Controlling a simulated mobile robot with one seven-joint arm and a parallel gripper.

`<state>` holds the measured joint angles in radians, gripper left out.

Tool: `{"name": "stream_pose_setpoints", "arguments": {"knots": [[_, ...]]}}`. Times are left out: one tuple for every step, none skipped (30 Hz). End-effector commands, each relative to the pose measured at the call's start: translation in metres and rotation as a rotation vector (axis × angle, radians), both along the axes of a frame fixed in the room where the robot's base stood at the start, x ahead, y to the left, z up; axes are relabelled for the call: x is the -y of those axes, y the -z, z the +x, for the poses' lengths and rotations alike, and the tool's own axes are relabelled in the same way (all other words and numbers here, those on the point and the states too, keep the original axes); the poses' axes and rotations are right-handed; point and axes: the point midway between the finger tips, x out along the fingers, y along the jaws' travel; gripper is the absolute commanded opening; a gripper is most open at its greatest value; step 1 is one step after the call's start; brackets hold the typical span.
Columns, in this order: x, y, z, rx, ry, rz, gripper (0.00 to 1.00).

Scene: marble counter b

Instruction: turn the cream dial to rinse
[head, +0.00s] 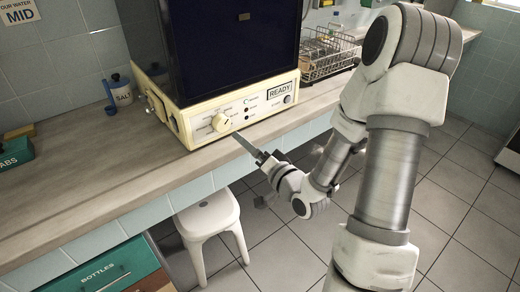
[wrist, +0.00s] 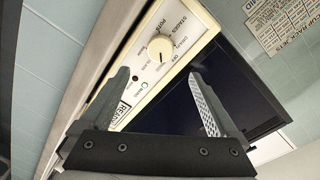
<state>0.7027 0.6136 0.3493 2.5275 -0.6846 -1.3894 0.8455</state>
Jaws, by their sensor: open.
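The cream dial (head: 221,122) is a round knob on the cream front panel (head: 207,133) of a dark-fronted machine. In the wrist view the dial (wrist: 161,48) shows whole, just beyond my fingertips, with a dark pointer mark toward the lower side of the picture. Small labels ring it; I cannot read clearly which one is rinse or which one the pointer meets. My gripper (wrist: 158,75) is open and empty, its fingers spread wider than the dial. In the head view my gripper (head: 238,137) is in front of the panel, right of and below the dial, apart from it.
A READY display (head: 279,90) and small buttons are right of the dial. A wire rack (head: 328,55) stands at the back right, a salt tub (head: 120,92) at the left. The counter front (head: 150,175) is clear. A white stool (head: 210,222) stands below.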

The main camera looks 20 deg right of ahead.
Motion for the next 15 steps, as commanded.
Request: {"name": "stream_pose_setpoints", "arguments": {"knots": [[0.001, -0.005, -0.002, -0.004, 0.0, 0.002, 0.95], [0.001, -0.006, -0.002, -0.004, -0.001, 0.002, 0.95], [0.002, -0.006, -0.004, -0.004, 0.0, 0.003, 0.95], [0.002, -0.006, -0.005, -0.003, 0.0, 0.001, 0.95], [0.003, -0.005, -0.006, -0.004, 0.0, 0.002, 0.95], [0.003, -0.006, -0.007, -0.004, 0.0, 0.002, 0.95], [0.003, -0.006, -0.009, -0.003, 0.0, 0.001, 0.95], [0.003, -0.005, -0.01, -0.004, 0.0, 0.002, 0.95], [0.003, -0.006, -0.011, -0.004, 0.0, 0.002, 0.95], [0.004, -0.006, -0.013, -0.003, 0.0, 0.002, 0.95], [0.004, -0.006, -0.014, -0.003, 0.001, 0.001, 0.95], [0.004, -0.005, -0.016, -0.005, 0.001, 0.002, 0.95], [0.004, -0.006, -0.017, -0.003, 0.001, 0.001, 0.95], [0.004, -0.005, -0.019, -0.003, 0.001, 0.001, 0.95], [0.004, -0.005, -0.02, -0.004, 0.002, 0.002, 0.95]]}}
